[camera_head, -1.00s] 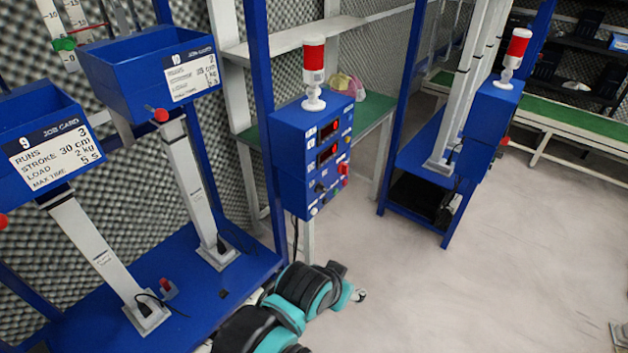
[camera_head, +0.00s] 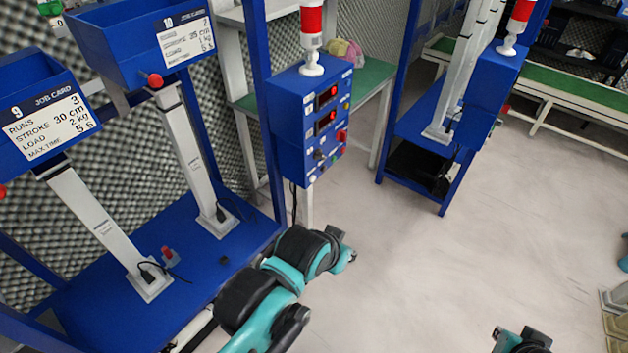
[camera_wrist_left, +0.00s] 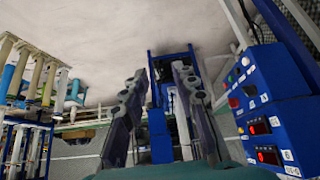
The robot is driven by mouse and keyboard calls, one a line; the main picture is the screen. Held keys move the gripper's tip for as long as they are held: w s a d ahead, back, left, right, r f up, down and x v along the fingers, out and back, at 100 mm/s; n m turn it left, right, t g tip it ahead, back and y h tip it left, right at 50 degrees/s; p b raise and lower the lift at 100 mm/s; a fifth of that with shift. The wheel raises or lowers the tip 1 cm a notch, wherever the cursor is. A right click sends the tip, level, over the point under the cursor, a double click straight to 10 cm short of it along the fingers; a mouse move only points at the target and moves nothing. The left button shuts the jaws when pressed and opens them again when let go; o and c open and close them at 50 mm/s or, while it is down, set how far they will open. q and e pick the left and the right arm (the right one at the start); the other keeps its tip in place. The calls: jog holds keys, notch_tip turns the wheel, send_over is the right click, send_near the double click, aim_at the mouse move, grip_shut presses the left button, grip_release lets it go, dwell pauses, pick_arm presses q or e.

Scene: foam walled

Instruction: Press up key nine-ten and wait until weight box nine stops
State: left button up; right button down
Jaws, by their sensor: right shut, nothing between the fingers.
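Weight box nine (camera_head: 45,118), a blue box with a job card marked 9, sits at the left on a white slanted post. The blue control box (camera_head: 310,122) stands right of it, with two red displays, several small buttons and a red-and-white lamp on top. The up key cannot be told among the small buttons. My left gripper (camera_head: 343,244) is below and right of the control box, apart from it. In the left wrist view its two fingers (camera_wrist_left: 159,72) are spread and empty, with the control box (camera_wrist_left: 262,95) at the right. My right gripper (camera_head: 523,340) is shut, at the bottom edge.
The pale floor (camera_head: 430,270) between is clear.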

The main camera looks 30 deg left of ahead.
pick_arm(q)
grip_shut()
dwell(1.0)
